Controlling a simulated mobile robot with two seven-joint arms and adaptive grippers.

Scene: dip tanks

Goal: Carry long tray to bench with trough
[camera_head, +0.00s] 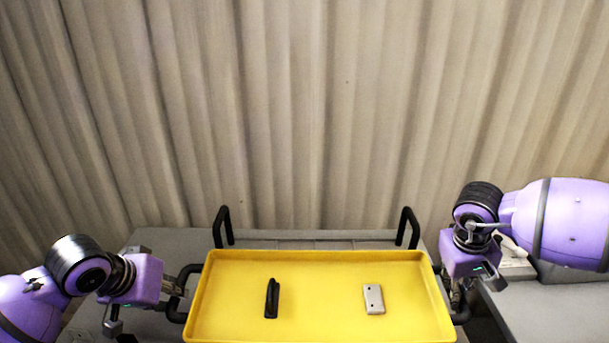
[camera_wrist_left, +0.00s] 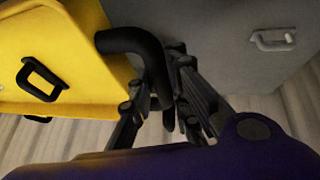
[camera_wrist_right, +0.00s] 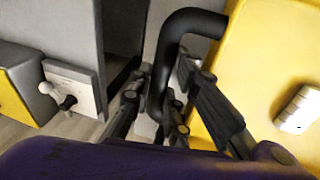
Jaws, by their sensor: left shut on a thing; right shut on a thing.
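The long tray (camera_head: 320,280) is yellow and shallow, with a black loop handle at each short end. It spans the lower middle of the head view, its near edge partly cut off. My left gripper (camera_head: 172,289) is shut on the left handle (camera_wrist_left: 130,42), with the yellow tray beside it in the left wrist view. My right gripper (camera_head: 459,296) is shut on the right handle (camera_wrist_right: 192,22). A black handle-shaped piece (camera_head: 271,299) and a silver plate with holes (camera_head: 373,299) lie in the tray. I cannot make out a trough clearly.
A grey surface (camera_head: 165,240) lies behind and below the tray. Two black upright handles (camera_head: 223,227) (camera_head: 408,228) rise just beyond its far edge. Another grey bench (camera_head: 555,305) is at the right, with a pale plate-like fixture (camera_wrist_right: 75,90). A beige curtain (camera_head: 320,110) closes the back.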

